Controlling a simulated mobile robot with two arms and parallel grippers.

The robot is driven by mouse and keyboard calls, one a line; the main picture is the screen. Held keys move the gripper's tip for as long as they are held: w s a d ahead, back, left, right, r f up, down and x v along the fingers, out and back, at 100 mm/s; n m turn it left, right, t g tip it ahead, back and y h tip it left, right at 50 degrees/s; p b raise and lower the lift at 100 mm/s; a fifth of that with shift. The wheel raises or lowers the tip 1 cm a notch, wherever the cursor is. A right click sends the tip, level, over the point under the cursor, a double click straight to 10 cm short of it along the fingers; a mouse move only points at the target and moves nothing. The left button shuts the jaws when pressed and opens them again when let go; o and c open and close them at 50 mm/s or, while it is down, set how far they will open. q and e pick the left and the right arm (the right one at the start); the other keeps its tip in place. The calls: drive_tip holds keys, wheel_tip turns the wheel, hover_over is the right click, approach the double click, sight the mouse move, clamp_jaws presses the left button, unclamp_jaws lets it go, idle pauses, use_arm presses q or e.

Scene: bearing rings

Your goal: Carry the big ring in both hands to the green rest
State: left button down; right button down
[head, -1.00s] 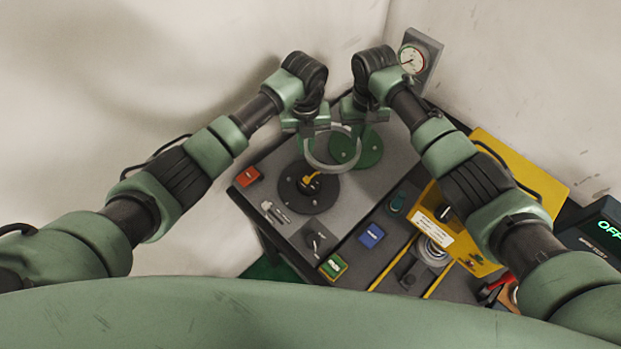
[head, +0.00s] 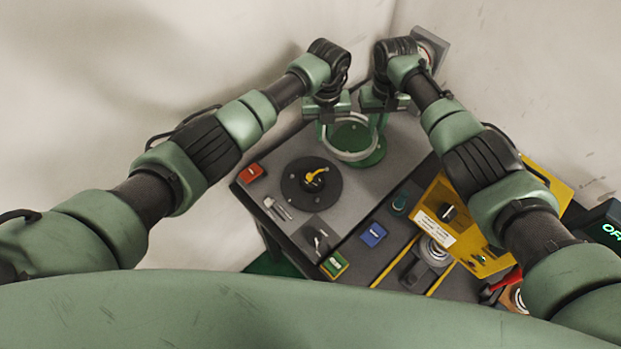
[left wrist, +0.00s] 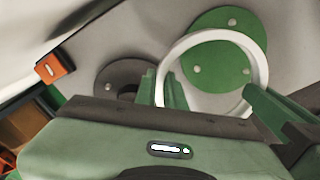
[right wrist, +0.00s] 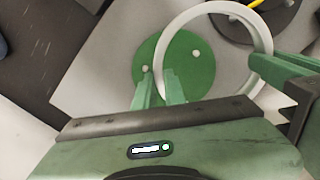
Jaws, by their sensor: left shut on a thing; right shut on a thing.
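The big ring (head: 345,157) is pale grey and held between my two grippers at the back of the bench. In the head view it overlaps the round green rest (head: 372,160), apparently above it; the gap cannot be judged. My left gripper (head: 325,120) is shut on the ring's left side, my right gripper (head: 381,116) on its right side. The left wrist view shows the ring (left wrist: 264,75) across the bolted green rest (left wrist: 225,65), part of which lies outside it. In the right wrist view the ring (right wrist: 267,40) also sits off-centre from the rest (right wrist: 180,50).
A dark round plate with a yellow piece (head: 312,184) lies in front of the ring. A yellow panel (head: 475,250) is at right, a gauge (head: 428,52) behind.

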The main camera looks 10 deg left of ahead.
use_arm(q)
drive_tip(key=shift+w+d, duration=1)
drive_tip(key=shift+w, duration=0.2)
use_arm(e)
drive_tip(key=shift+w+d+r, duration=0.1)
drive_tip(key=shift+w+d, duration=1.1)
drive_tip(key=shift+w, duration=0.15)
use_arm(q)
drive_tip(key=shift+r, duration=0.1)
use_arm(e)
drive_tip(key=shift+r, duration=0.1)
